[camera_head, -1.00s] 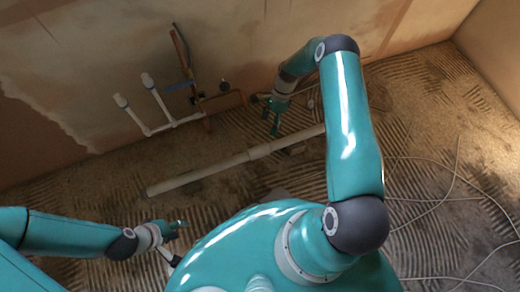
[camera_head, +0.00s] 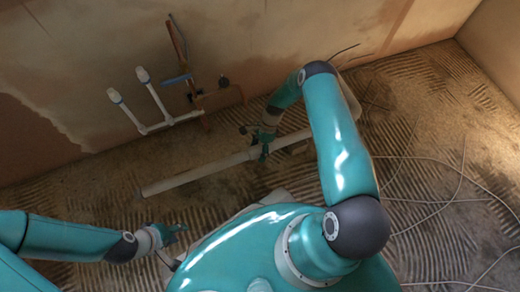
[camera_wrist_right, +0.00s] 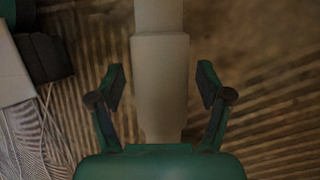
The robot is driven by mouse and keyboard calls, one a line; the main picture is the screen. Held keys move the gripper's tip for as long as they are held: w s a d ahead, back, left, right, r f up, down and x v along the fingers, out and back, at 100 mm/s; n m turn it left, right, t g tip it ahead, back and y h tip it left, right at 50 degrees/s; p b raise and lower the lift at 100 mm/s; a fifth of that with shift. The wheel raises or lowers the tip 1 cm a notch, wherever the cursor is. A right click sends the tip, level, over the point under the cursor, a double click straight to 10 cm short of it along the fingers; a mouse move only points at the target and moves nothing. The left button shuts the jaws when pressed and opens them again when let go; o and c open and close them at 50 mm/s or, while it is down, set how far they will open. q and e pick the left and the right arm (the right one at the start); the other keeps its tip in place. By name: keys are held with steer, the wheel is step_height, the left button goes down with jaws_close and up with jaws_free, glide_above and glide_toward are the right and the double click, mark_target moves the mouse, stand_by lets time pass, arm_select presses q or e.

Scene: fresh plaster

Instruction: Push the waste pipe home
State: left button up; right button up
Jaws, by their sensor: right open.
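The pale waste pipe (camera_head: 190,177) lies slantwise across the floor in the head view, with a thicker sleeve near its middle. My right gripper (camera_head: 264,148) is at the pipe, close to this sleeve. In the right wrist view, the pipe's thicker sleeve (camera_wrist_right: 160,85) stands between the two spread fingers of my right gripper (camera_wrist_right: 162,82), with a gap on each side. The head view does not show whether the sleeve's joint is fully closed. My left gripper (camera_head: 176,232) is low at the left, apart from the pipe; its fingers are too small to judge.
Two white capped upright pipes (camera_head: 149,88) stand against the plaster wall, joined to a low pipe. A copper-coloured pipe with a blue part (camera_head: 178,79) is beside them. Loose pale cables (camera_head: 455,200) lie on the ridged floor at the right. The floor left of the pipe is clear.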

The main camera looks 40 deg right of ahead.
jaws_close()
steer(key=d, duration=0.2)
steer(key=s+d+b, duration=0.1)
steer(key=d, duration=0.1)
steer(key=shift+s+d+b, duration=0.15)
steer(key=shift+d+b, duration=0.15)
steer(key=shift+d, duration=0.2)
steer(key=shift+c, duration=1.5)
jaws_free()
steer(key=o, duration=0.3)
